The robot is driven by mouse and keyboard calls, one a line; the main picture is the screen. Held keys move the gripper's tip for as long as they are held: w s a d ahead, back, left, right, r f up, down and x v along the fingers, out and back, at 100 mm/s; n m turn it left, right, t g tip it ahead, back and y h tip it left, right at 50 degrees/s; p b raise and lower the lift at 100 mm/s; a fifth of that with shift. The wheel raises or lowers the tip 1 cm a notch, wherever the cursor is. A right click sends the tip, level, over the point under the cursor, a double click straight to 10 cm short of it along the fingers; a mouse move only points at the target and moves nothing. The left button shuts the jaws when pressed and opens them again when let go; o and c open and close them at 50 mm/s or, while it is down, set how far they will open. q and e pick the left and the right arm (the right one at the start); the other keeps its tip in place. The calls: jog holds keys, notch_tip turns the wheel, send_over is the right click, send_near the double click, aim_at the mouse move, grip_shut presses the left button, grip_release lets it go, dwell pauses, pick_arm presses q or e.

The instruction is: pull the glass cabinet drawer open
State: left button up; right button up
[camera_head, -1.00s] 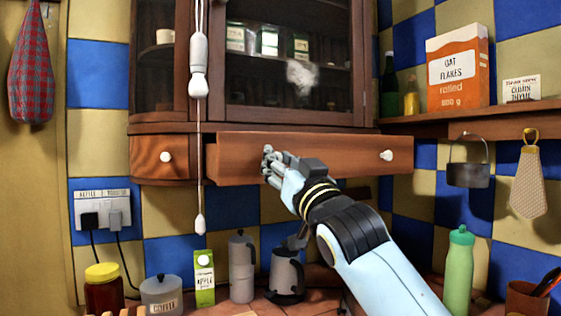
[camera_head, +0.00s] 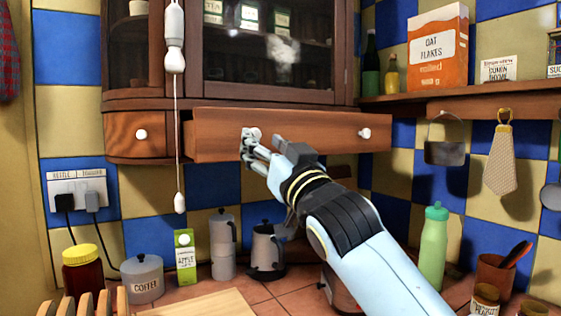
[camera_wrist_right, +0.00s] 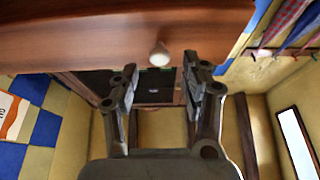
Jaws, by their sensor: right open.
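The glass cabinet (camera_head: 270,95) hangs on the tiled wall, with dark glass doors. Its wide wooden drawer (camera_head: 310,133) stands out from the cabinet front, partly open. It has a white knob at the right (camera_head: 365,133) and another white knob at the left (camera_head: 254,133). My right gripper (camera_head: 248,150) is at the left knob, just below it in the head view. In the right wrist view the gripper (camera_wrist_right: 160,75) is open and empty, and a knob (camera_wrist_right: 159,55) shows beyond the gap between the fingertips. My left gripper is not in view.
A small drawer (camera_head: 140,135) is to the left, and a pull cord (camera_head: 178,140) hangs beside the wide drawer.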

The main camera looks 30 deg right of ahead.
jog(key=v, duration=0.9)
jog(key=shift+s, duration=0.1)
